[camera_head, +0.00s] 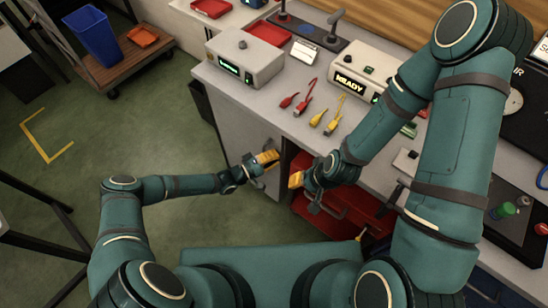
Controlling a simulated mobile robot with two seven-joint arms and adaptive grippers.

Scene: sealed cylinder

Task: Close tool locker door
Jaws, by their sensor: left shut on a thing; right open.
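The tool locker door (240,132) is a light grey panel below the front of the bench. To its right the locker is open, with a red toolbox (345,208) inside. My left gripper (268,158) has yellow fingertips and is shut at the door's right edge, on what looks like the door handle; the handle itself is mostly hidden by the fingers. My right gripper (297,180) is open and empty in front of the locker opening, a little right of and below the left one.
The grey bench top (285,125) above carries a grey box with a green display (243,62), a box reading READY (360,75), and several red and yellow connectors. A cart with a blue bin (95,36) stands at upper left. Green floor (150,130) left of the door is clear.

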